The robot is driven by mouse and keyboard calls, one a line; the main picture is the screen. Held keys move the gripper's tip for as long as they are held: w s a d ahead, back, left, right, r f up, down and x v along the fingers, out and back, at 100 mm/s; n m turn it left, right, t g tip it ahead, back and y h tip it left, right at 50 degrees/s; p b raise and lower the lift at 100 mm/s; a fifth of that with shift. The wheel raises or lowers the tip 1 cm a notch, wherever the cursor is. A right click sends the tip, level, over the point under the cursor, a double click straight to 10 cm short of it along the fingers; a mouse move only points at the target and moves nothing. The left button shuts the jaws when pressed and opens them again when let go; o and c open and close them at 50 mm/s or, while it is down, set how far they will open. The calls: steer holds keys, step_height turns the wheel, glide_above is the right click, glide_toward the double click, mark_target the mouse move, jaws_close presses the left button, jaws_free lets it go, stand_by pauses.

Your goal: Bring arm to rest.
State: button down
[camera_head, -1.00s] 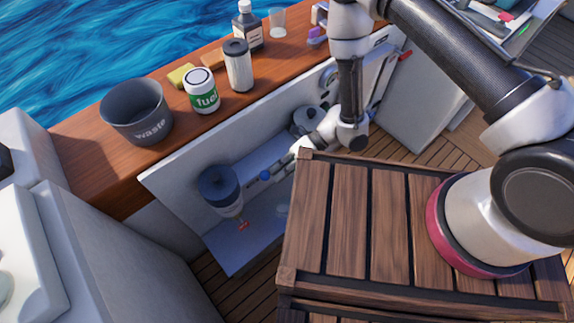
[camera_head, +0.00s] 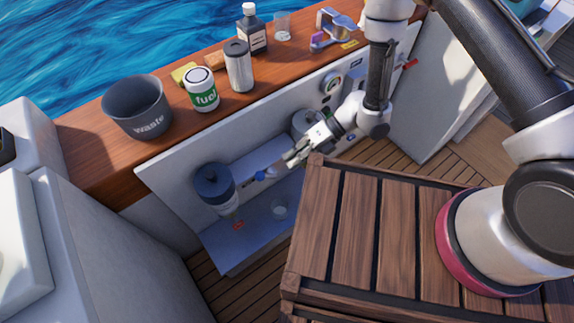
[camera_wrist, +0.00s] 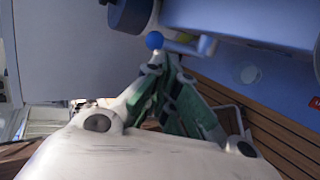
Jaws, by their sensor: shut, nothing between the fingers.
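My gripper (camera_head: 292,157) is at the open engine hatch, in front of its upper shelf and just beyond the far left corner of the slatted wooden crate. It is shut and empty; the wrist view shows its fingers (camera_wrist: 165,62) brought together at the tips. A small blue knob (camera_head: 260,175) sits beyond and left of the fingertips in the head view. It also shows in the wrist view (camera_wrist: 154,40), close to the fingertips; I cannot tell whether they touch. My forearm comes down from the upper right.
A dark-topped filter (camera_head: 214,184) is mounted left in the hatch, and a clear cup (camera_head: 280,209) stands on the lower shelf. A waste bin (camera_head: 137,106), fuel can (camera_head: 201,89) and bottles line the wooden ledge. The slatted crate (camera_head: 355,225) is close below my arm.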

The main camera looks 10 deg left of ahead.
steer(key=v, duration=0.6)
steer(key=shift+r, duration=0.35)
steer(key=shift+s, duration=0.1)
